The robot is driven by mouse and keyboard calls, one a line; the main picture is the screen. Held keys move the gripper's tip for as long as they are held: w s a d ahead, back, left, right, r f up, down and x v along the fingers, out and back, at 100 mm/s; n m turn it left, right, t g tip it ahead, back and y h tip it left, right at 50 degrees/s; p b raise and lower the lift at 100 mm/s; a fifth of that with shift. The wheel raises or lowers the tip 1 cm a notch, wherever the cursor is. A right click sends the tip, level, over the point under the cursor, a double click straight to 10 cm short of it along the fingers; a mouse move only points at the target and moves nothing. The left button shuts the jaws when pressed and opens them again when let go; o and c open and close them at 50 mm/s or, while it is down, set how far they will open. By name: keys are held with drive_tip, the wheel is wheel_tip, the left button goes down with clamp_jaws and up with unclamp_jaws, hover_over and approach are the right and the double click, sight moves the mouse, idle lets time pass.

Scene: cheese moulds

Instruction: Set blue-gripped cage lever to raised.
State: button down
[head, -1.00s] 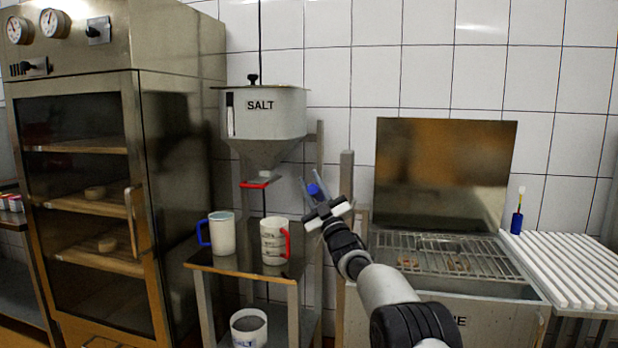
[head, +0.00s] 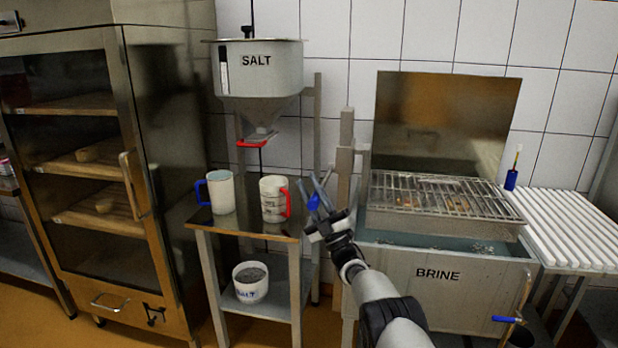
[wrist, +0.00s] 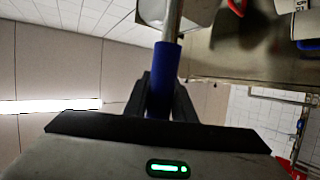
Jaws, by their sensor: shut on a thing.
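The lever's blue grip (head: 313,203) is between the fingers of my gripper (head: 320,192), left of the brine tank. In the wrist view the blue grip (wrist: 164,72) sits between the dark fingers (wrist: 160,98), which are shut on it, with a pale metal rod (wrist: 172,22) extending beyond it. The wire cage (head: 440,205) stands above the brine tank (head: 400,268), with liquid visible beneath it. The lever's pivot is hidden or too small to make out.
Left of my gripper, a small table (head: 240,228) bears a blue-handled mug (head: 221,193) and a red-handled mug (head: 272,200). A salt hopper (head: 262,75) hangs above. Another blue handle (head: 504,320) is at the tank's lower right. White slats (head: 575,225) lie right of the tank.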

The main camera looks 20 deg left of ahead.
drive_tip(key=shift+a+f, duration=0.1)
drive_tip(key=shift+f, duration=0.3)
drive_tip(key=c, duration=1.5)
unclamp_jaws()
drive_tip(key=shift+r, duration=0.1)
drive_tip(key=p+v, duration=0.1)
drive_tip(key=v, duration=1.6)
drive_tip(key=shift+d, duration=0.25)
